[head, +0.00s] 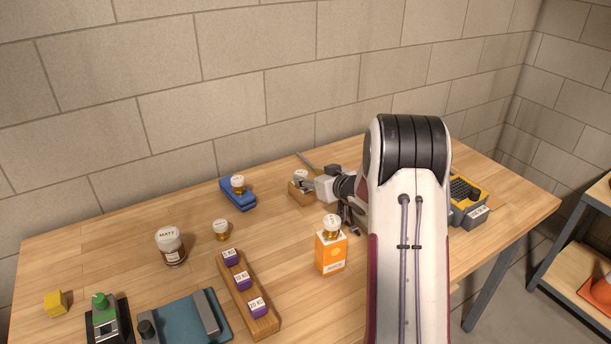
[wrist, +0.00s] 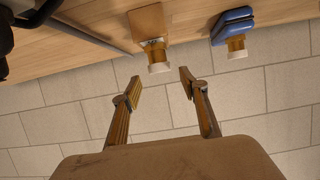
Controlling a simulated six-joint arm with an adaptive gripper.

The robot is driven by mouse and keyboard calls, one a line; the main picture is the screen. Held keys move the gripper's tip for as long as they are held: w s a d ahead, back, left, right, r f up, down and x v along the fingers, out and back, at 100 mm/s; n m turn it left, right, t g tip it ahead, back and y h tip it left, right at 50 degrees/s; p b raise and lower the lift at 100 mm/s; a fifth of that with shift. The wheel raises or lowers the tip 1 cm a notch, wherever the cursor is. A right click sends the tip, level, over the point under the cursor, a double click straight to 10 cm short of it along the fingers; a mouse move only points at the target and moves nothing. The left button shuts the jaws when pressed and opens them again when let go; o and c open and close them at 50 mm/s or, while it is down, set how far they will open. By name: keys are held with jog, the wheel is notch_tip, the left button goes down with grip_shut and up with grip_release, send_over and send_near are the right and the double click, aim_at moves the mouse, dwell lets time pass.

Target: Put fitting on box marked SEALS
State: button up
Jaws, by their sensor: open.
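Small brass fittings with white tops stand in several places. One is on a brown box (head: 302,197), one on a blue holder (head: 238,199), one on an orange box (head: 330,255), and one fitting (head: 221,231) is on the table. I cannot read SEALS on any box. In the wrist view, that fitting (wrist: 158,60) appears just beyond and between my open fingertips (wrist: 160,80), with no clear contact. The blue holder's fitting (wrist: 236,46) is to its right.
A brown jar (head: 172,250), a wooden rack (head: 240,295) with purple blocks, a teal tray (head: 185,320), a green-topped device (head: 103,312) and a yellow cube (head: 55,302) occupy the left and front. A yellow-grey device (head: 468,205) is right of my arm. The back left is clear.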

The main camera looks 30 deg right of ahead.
jog(key=v, duration=0.6)
jog(key=shift+r, duration=0.1)
dwell(0.8)
jog(key=s+a+r+g+h, duration=0.15)
jog(key=a+r, duration=0.25)
jog(key=r, duration=0.5)
jog(key=s+a+r+g+h, duration=0.25)
jog(key=s+a+r, duration=0.4)
jog(key=s, duration=0.35)
jog(key=s+a+f+g+y, duration=0.2)
jog(key=s+a, duration=0.7)
jog(key=s, duration=0.5)
jog(key=s+a+f+g+y, duration=0.2)
jog(key=s+a, duration=0.7)
jog(key=s, duration=0.5)
jog(key=shift+a, duration=0.2)
